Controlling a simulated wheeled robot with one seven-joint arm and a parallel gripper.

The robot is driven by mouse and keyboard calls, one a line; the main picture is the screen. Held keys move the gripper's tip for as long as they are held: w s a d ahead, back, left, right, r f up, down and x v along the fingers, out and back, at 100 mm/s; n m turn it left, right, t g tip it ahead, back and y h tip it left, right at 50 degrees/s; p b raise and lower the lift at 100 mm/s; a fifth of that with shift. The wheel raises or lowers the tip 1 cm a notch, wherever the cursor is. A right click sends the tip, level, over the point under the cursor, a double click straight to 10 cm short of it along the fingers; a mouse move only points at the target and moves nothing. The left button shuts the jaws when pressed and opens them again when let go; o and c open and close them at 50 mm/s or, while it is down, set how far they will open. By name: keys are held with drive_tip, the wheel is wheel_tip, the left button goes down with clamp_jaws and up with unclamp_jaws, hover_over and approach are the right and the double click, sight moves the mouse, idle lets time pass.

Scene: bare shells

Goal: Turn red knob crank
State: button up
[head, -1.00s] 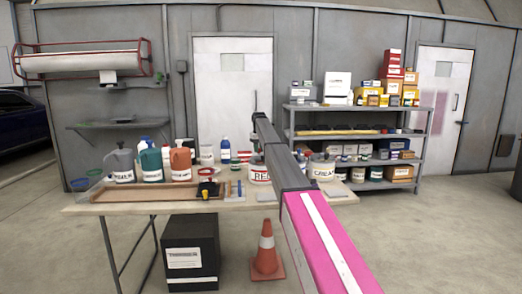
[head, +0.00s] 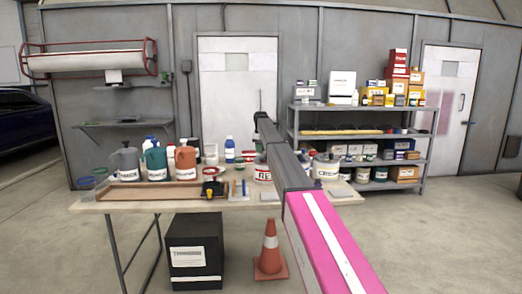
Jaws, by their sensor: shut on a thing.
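My arm (head: 325,240) reaches from the bottom right up over the workbench (head: 130,207). Its far end rises in front of the white door and bends away. My gripper cannot be made out; it seems hidden behind my own arm links or among the items at the back of the bench. I cannot pick out a red knob crank with certainty. What the gripper holds does not show.
Jugs (head: 155,163), cans (head: 326,168), a blue bottle (head: 229,150) and a wooden tray (head: 140,192) crowd the bench. Below are a black box (head: 195,255) and an orange cone (head: 270,252). A loaded shelf (head: 350,136) stands right. The right floor is clear.

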drive_tip(key=o, duration=0.9)
drive_tip(key=shift+r, duration=0.1)
wheel_tip(320, 180, up, 11)
drive_tip(key=shift+f, duration=0.15)
